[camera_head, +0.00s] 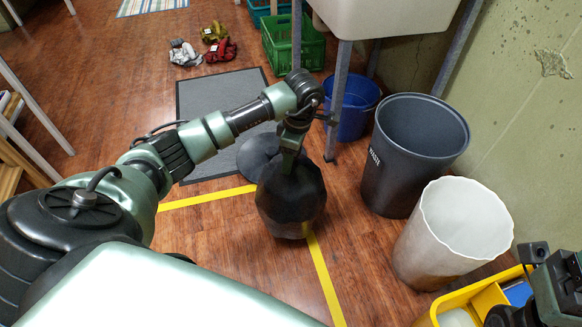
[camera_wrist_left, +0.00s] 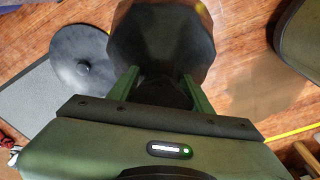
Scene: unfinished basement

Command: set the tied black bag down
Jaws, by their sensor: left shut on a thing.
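The tied black bag (camera_head: 292,198) hangs below my left gripper (camera_head: 291,143) in the head view, over the wood floor by the corner of the yellow tape. My left gripper is shut on the bag's gathered neck. In the left wrist view the dark, faceted bag (camera_wrist_left: 160,45) spreads out beyond the two green fingers (camera_wrist_left: 158,88). I cannot tell for certain whether its underside touches the floor. My right gripper (camera_head: 538,295) shows only partly at the lower right corner of the head view, above a yellow caddy; its jaws are unclear.
A dark round lid (camera_head: 258,152) lies behind the bag, by the grey mat (camera_head: 205,95). A dark grey bin (camera_head: 412,150), an off-white bin (camera_head: 450,235) and the yellow caddy (camera_head: 470,300) stand right. A blue bucket (camera_head: 352,112) sits under the sink (camera_head: 385,15). Floor left of the bin is clear.

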